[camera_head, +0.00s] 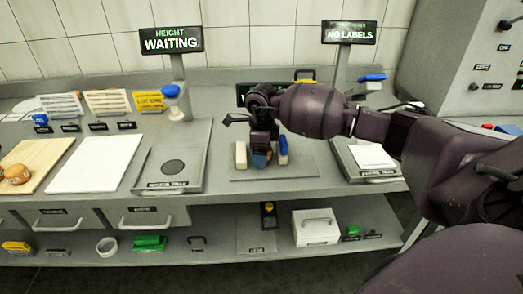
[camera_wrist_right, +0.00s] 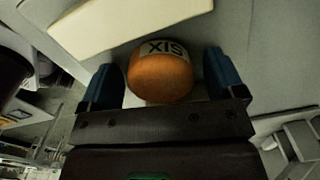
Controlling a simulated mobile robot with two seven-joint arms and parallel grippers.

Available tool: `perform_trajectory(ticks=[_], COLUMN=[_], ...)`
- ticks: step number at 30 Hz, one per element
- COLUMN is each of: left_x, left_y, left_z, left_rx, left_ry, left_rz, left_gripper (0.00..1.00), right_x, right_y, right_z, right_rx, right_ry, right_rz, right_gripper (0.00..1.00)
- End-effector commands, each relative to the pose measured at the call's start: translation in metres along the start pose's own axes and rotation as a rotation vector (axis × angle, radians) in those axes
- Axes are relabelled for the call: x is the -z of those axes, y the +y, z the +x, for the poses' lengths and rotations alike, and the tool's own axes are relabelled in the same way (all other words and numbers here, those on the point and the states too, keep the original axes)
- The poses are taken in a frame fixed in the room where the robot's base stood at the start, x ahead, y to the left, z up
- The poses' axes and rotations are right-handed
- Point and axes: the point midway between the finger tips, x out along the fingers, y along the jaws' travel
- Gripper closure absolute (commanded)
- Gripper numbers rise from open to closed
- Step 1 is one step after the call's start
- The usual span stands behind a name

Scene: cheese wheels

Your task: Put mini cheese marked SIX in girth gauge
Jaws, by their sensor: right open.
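The mini cheese (camera_wrist_right: 160,76) is a small orange wheel with a white label that reads SIX upside down in the right wrist view. It lies between the two blue fingers of my right gripper (camera_head: 264,157), which is open with visible gaps at both sides. In the head view, the gripper mostly hides the cheese. The girth gauge (camera_head: 297,168) is a grey plate with a cream block (camera_head: 241,155) left of the gripper and another upright cream block at right. The cheese appears to be between these blocks; contact with them is unclear. My left gripper is out of view.
A grey tray with a dark disc (camera_head: 174,167) stands to the left, under a HEIGHT WAITING sign (camera_head: 171,40). Further left are a white board (camera_head: 95,164) and a wooden board (camera_head: 38,158) with orange cheese.

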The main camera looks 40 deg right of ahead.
Motion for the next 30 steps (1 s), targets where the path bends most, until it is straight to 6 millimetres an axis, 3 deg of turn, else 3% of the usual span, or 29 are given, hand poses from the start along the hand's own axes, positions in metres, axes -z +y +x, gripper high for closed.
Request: perform_trajectory(ticks=[8,21,30], left_x=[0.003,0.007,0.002], left_y=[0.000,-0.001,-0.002], left_z=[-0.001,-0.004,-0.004], left_rx=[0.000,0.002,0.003], left_ry=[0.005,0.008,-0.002], left_rz=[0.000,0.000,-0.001], left_gripper=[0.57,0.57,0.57], right_x=[0.000,0.000,0.000], right_y=[-0.001,-0.001,0.000], right_z=[-0.010,-0.089,-0.120], right_rx=[0.002,0.004,0.000], right_ry=[-0.001,-0.002,0.000], right_rz=[0.000,0.000,0.000], right_gripper=[0.12,0.12,0.12])
